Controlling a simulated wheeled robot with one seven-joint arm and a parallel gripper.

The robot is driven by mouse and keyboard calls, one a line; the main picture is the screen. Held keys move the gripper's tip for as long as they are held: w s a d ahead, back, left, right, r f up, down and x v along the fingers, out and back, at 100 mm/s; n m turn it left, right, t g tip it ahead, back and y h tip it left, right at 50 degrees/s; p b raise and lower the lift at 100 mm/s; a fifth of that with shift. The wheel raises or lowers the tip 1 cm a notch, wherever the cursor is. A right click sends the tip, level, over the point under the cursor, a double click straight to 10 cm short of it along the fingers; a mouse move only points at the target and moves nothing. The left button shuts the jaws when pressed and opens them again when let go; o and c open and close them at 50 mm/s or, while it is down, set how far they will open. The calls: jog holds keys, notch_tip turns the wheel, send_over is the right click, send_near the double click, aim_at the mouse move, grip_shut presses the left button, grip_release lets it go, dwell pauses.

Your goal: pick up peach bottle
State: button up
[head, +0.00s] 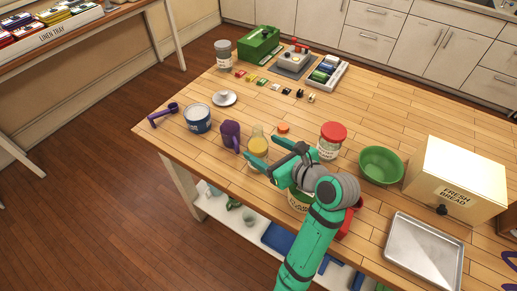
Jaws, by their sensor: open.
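A small clear bottle with peach-yellow contents (258,144) stands upright on the wooden table, near the front edge left of middle. My gripper (261,151) is open, with its two fingers pointing left toward the bottle. One fingertip shows just in front of the bottle's lower part and the other to its right. I cannot tell whether either finger touches it. The fingers hide some of the bottle's base.
A red-lidded jar (331,141) and a green bowl (381,165) are to the right. A jar partly hidden by my arm stands below the gripper. A small orange-topped item (283,128) is behind the bottle.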

jog(key=shift+x, duration=3.55)
jog(key=shift+s+a+f, duration=0.1)
jog(key=shift+s+f, duration=0.05)
jog(key=c, duration=1.3)
jog(key=shift+c, duration=0.7)
